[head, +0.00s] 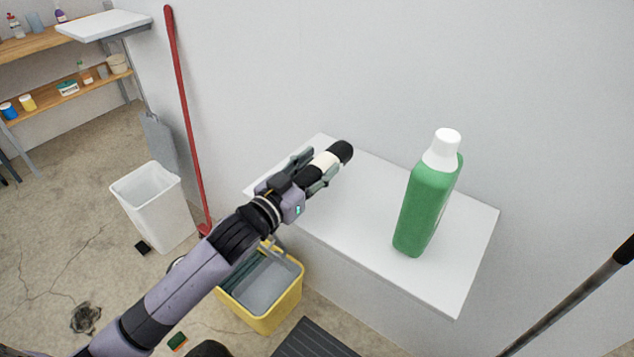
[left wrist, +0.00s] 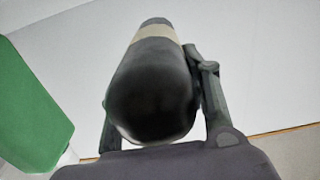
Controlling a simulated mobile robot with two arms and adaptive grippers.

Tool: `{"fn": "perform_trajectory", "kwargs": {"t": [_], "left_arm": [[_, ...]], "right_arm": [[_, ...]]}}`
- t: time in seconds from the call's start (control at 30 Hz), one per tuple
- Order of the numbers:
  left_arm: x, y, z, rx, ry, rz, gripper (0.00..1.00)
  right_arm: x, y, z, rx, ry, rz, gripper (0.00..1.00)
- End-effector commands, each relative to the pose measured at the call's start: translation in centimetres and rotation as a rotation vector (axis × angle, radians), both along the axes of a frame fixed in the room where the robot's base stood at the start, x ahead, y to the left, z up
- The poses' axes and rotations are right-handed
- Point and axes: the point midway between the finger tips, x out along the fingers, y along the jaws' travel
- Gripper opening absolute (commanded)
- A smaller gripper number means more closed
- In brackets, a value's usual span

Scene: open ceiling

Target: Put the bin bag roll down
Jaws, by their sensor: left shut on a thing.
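The bin bag roll (head: 342,151) is black with a pale band around it. My left gripper (head: 318,170) is shut on it, over the left part of the white shelf (head: 370,225) in the head view. In the left wrist view the roll (left wrist: 152,85) lies lengthwise between the two fingers, its black end towards the camera. I cannot tell whether the roll touches the shelf. My right gripper is not in view.
A green bottle with a white cap (head: 428,205) stands on the shelf, right of the roll. Bare shelf lies between them. Below are a yellow bucket (head: 267,320) and a white bin (head: 150,215). A red pole (head: 186,120) leans on the wall.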

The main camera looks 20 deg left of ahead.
Motion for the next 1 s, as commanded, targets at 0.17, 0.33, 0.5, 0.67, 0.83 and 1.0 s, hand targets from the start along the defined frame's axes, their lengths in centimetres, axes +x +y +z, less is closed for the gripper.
{"fn": "perform_trajectory", "kwargs": {"t": [0.17, 0.33, 0.5, 0.67, 0.83, 1.0], "left_arm": [[0.0, 0.0, -2.5, -0.001, 0.003, 0.001, 0.06], [0.0, 0.0, -4.1, -0.002, -0.002, -0.001, 0.06], [0.0, 0.0, -4.2, 0.000, -0.003, -0.001, 0.06], [0.0, 0.0, -4.4, -0.001, -0.002, -0.001, 0.06], [0.0, 0.0, -4.6, 0.000, 0.001, 0.000, 0.50], [0.0, 0.0, -4.6, 0.000, 0.001, 0.000, 0.61]], "right_arm": [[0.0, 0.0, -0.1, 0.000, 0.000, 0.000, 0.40], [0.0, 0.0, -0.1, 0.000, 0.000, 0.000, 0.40], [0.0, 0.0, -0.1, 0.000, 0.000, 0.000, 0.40], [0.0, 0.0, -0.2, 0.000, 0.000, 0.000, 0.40], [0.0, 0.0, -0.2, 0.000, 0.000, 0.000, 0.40], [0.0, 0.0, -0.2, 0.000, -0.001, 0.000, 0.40]]}}
